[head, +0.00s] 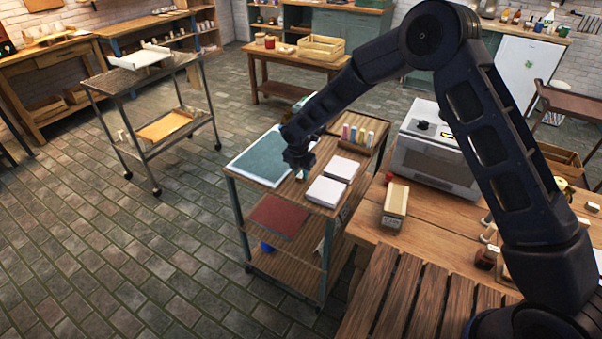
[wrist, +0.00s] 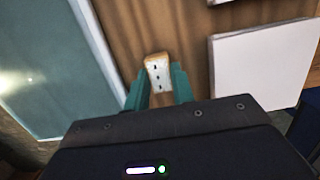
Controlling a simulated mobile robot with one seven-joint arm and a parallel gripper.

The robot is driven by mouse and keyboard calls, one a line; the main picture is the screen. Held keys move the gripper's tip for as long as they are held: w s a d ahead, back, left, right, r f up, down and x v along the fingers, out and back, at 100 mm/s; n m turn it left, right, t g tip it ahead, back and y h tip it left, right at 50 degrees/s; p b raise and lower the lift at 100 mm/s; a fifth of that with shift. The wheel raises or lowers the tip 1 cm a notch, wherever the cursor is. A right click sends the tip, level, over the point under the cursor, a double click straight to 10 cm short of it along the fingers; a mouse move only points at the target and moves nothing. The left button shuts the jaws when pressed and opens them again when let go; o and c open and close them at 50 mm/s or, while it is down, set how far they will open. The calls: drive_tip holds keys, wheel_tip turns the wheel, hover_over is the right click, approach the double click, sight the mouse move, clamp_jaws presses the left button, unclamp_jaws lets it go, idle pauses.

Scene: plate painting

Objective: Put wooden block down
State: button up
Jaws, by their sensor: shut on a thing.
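My gripper (head: 300,165) is over the top of a wooden cart (head: 276,190), between a blue-green mat and white tiles. In the wrist view its two green fingers (wrist: 158,85) are shut on a small wooden block (wrist: 157,73) with a white face and dark dots. The block is over the bare brown wood strip of the cart top. I cannot tell whether it touches the wood. In the head view the block is mostly hidden by my gripper.
The blue-green mat (head: 262,158) lies left of my gripper. Two white tiles (head: 327,191) (head: 341,168) lie at right, and a rack of coloured bottles (head: 356,137) stands behind. A workbench (head: 430,245) with a pale block-shaped thing (head: 395,204) is at right.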

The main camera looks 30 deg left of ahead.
sight(299, 178)
drive_tip(key=o, duration=1)
drive_tip(key=shift+c, duration=0.2)
wheel_tip(299, 178, up, 12)
drive_tip(key=s, duration=0.1)
drive_tip(key=shift+s, duration=0.4)
